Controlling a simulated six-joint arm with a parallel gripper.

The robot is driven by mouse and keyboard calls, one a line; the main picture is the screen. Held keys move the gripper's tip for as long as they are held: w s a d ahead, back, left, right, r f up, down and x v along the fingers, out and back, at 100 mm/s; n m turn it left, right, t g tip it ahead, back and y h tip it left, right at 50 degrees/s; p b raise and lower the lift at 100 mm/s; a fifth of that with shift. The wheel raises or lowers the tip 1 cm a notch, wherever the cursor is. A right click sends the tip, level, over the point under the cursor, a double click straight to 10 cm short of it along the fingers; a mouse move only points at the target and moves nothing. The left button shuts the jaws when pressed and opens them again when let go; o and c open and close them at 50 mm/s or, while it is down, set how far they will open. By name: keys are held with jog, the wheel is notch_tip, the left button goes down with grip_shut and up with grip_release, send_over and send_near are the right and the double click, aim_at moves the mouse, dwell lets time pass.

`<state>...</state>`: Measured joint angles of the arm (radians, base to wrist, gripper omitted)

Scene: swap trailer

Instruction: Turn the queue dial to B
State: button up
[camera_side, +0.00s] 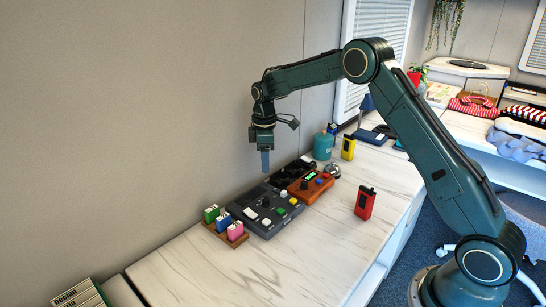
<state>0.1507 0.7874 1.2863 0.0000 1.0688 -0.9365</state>
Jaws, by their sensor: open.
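A dark grey control box (267,223) lies on the white marbled counter, with a black round knob (265,202), a white lever-like piece and several coloured buttons. An orange box (318,191) with a small green display and a dark knob (304,185) sits just behind it to the right. I cannot tell which knob is the queue dial, and no letters are readable. My gripper (265,161) points down in the air above the far part of the grey box, apart from everything. It is open and empty; the gap between its fingers is hard to see from here.
A wooden rack (229,237) with green, blue and pink blocks stands left of the grey box. A red handheld device (365,203), a yellow one (348,147), a teal canister (323,146) and a silver bell (332,170) stand to the right. The front counter is clear.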

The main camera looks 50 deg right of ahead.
aim_at(266, 198)
jog(key=shift+f, duration=6.85)
jog(key=shift+c, duration=0.5)
jog(key=c, duration=0.9)
